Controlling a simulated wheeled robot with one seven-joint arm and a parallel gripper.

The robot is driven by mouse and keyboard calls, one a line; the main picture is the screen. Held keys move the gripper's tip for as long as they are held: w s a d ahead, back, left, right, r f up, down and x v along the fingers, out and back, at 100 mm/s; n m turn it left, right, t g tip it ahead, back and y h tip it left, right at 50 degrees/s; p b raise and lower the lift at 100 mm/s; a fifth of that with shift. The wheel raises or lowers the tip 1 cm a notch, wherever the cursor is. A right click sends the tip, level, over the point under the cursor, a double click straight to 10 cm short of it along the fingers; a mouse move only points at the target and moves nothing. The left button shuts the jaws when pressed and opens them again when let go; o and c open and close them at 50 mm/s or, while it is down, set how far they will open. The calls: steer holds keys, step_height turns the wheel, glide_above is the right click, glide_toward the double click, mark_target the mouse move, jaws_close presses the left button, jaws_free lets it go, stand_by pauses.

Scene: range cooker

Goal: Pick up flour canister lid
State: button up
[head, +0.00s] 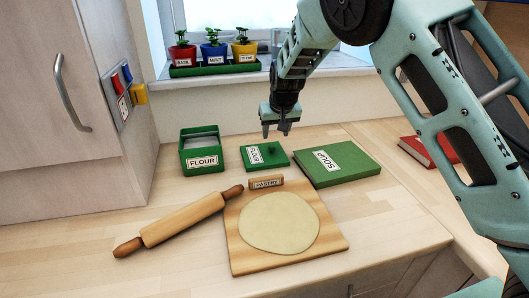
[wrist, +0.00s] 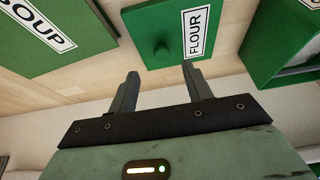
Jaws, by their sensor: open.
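The flour canister lid (head: 258,160) is a flat green square with a round green knob and a white FLOUR label. It lies on the wooden counter between the flour canister and the soup book-like green lid. In the wrist view the lid (wrist: 172,32) is ahead of the fingertips, with its knob between their lines. My gripper (head: 276,133) is open and empty, above the lid and apart from it; its two fingers also show in the wrist view (wrist: 160,72). The green flour canister (head: 202,162) stands open to the left of the lid.
A green flat SOUP item (head: 337,164) lies close on the right. A PASTRY block (head: 266,183), a board (head: 240,264) with dough and a rolling pin (head: 185,222) are in front. Potted herbs (head: 213,50) stand on the windowsill behind. A red book (head: 425,150) lies far right.

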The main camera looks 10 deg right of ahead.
mark_target(272, 145)
steer(key=shift+p+x, duration=1)
steer(key=shift+x, duration=2.35)
steer(key=shift+w+a, duration=0.15)
steer(key=shift+w, duration=0.05)
steer(key=c, duration=1.1)
